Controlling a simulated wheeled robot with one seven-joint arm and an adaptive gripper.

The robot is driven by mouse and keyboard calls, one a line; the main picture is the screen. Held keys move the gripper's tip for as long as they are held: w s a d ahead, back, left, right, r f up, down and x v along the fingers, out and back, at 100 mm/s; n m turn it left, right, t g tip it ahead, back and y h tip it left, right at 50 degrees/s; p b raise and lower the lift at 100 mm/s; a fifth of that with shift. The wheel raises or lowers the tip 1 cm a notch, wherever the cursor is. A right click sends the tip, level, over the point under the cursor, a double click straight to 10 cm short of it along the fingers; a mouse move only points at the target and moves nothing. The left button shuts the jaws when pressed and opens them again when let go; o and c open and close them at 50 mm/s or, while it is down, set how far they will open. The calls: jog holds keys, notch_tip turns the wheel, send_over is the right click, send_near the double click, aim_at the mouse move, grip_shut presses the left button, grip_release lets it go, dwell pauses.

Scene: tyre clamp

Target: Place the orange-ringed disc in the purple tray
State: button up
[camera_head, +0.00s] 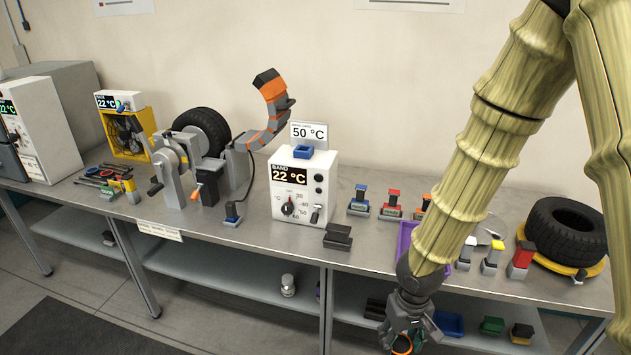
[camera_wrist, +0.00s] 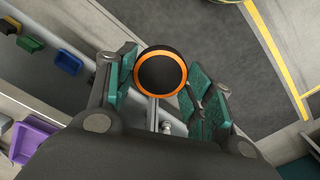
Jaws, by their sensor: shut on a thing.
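The orange-ringed disc (camera_wrist: 160,73) is black with an orange rim and sits between the fingers of my gripper (camera_wrist: 160,85) in the wrist view. In the head view only a sliver of its orange edge (camera_head: 402,345) shows under my gripper (camera_head: 408,325), which is shut on it in front of the bench edge. The purple tray (camera_head: 404,238) lies on the bench, partly hidden behind my arm. The tray also shows in the wrist view (camera_wrist: 33,141) at the lower left, apart from the disc.
A tyre on a yellow base (camera_head: 566,232) stands at the right of the bench. Several small coloured-top blocks (camera_head: 521,259) stand around the tray. A white control box (camera_head: 303,187) stands left of it. A lower shelf (camera_head: 245,277) runs beneath, with small bins (camera_head: 491,326).

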jog(key=w+a+f+m, duration=0.1)
jog(key=w+f, duration=0.6)
jog(key=w, duration=0.1)
jog(key=shift+f+m, duration=0.25)
jog(key=shift+m, duration=0.15)
